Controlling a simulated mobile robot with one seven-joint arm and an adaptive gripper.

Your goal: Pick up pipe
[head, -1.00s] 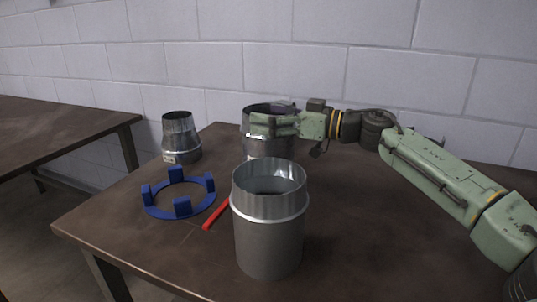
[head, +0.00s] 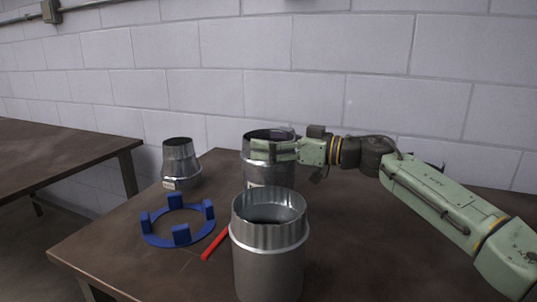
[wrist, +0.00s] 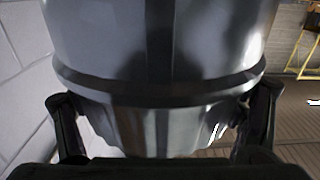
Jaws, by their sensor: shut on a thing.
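A metal pipe (head: 252,167) stands at the back of the brown table in the head view, partly behind my gripper. A second metal pipe (head: 268,262) stands upright nearer the camera, with a raised band below its rim. My gripper (head: 262,150) reaches in from the right and is shut on the back pipe near its rim. In the wrist view the held pipe (wrist: 160,55) fills the middle, its banded, crimped end between the two fingers (wrist: 160,115).
A tapered metal reducer (head: 181,165) stands at the back left. A blue ring with upright blocks (head: 158,236) lies on the table (head: 130,265), beside a red stick (head: 214,245). A second table (head: 50,165) stands at the left. A block wall is behind.

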